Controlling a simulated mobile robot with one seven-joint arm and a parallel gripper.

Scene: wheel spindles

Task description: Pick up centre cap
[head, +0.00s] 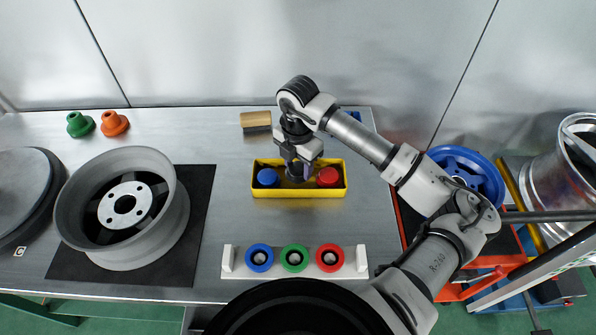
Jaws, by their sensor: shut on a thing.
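A yellow tray (298,193) stands near the middle of the bench. A blue cap (267,177) sits at its left end and a red cap (328,177) at its right end. My gripper (298,174) points down into the middle of the tray, between these two caps. It is shut on a centre cap, which the fingers mostly hide, so its colour and whether it touches the tray floor cannot be told. A grey wheel (165,222) with a pale hub face lies on a black mat (68,262) to the left.
A white rack (228,271) with blue, green and red rings stands in front of the tray. A brush (256,121) lies behind it. A blue wheel (467,172) is beyond the bench's right edge.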

